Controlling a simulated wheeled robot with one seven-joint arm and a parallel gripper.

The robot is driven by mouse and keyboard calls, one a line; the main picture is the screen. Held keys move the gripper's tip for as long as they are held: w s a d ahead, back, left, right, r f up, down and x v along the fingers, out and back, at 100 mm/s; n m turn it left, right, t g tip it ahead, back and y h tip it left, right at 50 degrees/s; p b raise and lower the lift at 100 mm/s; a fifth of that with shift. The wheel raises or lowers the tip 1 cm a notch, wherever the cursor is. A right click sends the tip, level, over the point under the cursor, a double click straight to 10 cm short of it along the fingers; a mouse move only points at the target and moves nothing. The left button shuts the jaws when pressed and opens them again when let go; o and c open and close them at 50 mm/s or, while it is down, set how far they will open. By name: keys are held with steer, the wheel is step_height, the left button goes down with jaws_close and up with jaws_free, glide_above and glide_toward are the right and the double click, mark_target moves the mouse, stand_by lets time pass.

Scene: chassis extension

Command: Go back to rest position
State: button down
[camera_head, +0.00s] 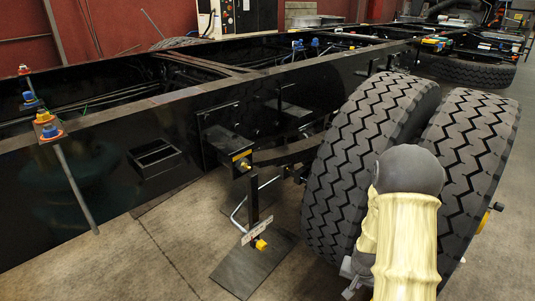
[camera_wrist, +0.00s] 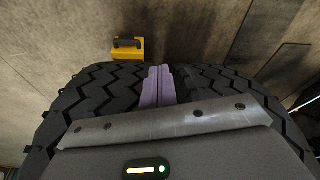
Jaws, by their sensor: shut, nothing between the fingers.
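My gripper (camera_wrist: 160,85) shows in the wrist view as pale purple fingers, closed together with nothing between them. It is over the gap between two large black tyres, the left tyre (camera_wrist: 95,95) and the right tyre (camera_wrist: 225,90). I cannot tell how far above the treads it is. In the head view my arm, in a cream cover with a dark joint, is in front of the twin tyres (camera_head: 370,150) at the lower right. The gripper is not clearly visible there.
A long black chassis frame (camera_head: 90,180) runs across the head view, with coloured fittings (camera_head: 45,125) on its top edge. A black stand (camera_head: 245,265) is on the floor left of the tyres. A yellow box (camera_wrist: 127,50) lies beyond the tyres. Floor at the lower left is clear.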

steer(key=s+a+r+n+p, duration=0.2)
steer(key=s+a+r, duration=0.25)
steer(key=r, duration=0.35)
steer(key=s+a+r+n+y+p, duration=0.1)
steer(key=s+a+r+n, duration=0.15)
steer(key=s+r, duration=0.4)
steer(key=s+a+r+n+p, duration=0.1)
steer(key=s+a+r+p, duration=0.15)
steer(key=a+r, duration=0.45)
step_height(320, 180, up, 40)
steer(key=d+p, duration=0.2)
steer(key=p, duration=3.5)
steer(key=shift+d+f, duration=0.2)
steer(key=shift+w, duration=0.1)
